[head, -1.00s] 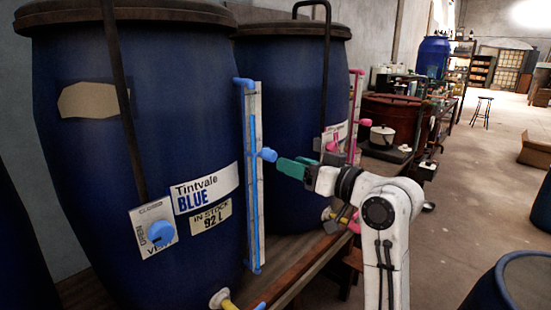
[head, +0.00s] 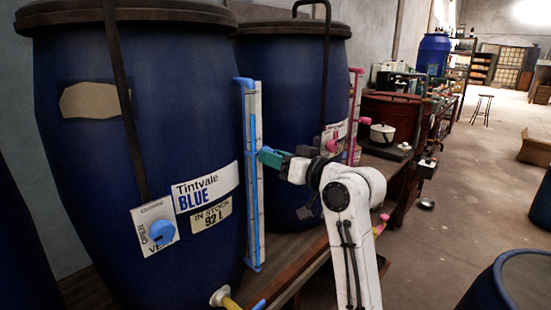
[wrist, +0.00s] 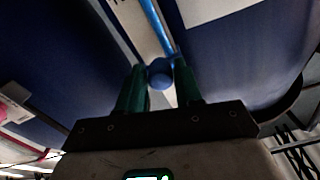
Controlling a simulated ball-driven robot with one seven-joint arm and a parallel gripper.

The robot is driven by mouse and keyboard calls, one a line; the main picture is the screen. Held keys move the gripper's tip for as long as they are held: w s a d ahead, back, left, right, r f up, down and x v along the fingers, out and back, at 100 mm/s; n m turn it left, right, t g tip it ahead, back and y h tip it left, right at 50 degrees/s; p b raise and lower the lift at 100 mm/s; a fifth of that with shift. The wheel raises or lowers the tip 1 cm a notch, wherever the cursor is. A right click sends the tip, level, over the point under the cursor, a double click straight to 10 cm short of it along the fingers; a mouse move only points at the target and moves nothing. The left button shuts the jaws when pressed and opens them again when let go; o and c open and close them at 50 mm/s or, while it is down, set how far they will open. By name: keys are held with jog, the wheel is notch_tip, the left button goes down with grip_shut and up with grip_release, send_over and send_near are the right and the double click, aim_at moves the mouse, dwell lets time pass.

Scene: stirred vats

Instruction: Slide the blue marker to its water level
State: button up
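The blue marker (wrist: 160,73) ends in a round blue knob, seen in the wrist view between my two green fingers. My gripper (wrist: 160,76) has a finger on each side of the knob, with no clear gap showing. In the head view my gripper (head: 268,156) reaches the marker from the right and hides most of it. The marker sits partway up the blue sight tube (head: 252,205) on its pale scale strip. The tube stands at the right side of the blue vat (head: 75,190).
A blue knob (head: 162,231) on a plate is on the vat's front, and a yellow-handled tap (head: 222,297) is low down. A second blue vat (head: 285,100) with a pink tube (head: 353,110) stands behind.

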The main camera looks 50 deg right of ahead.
grip_shut()
notch_tip(320, 180, up, 9)
jog(key=p, duration=0.6)
jog(key=shift+f, duration=0.1)
jog(key=shift+o, duration=2.1)
grip_release()
jog(key=shift+s, duration=0.1)
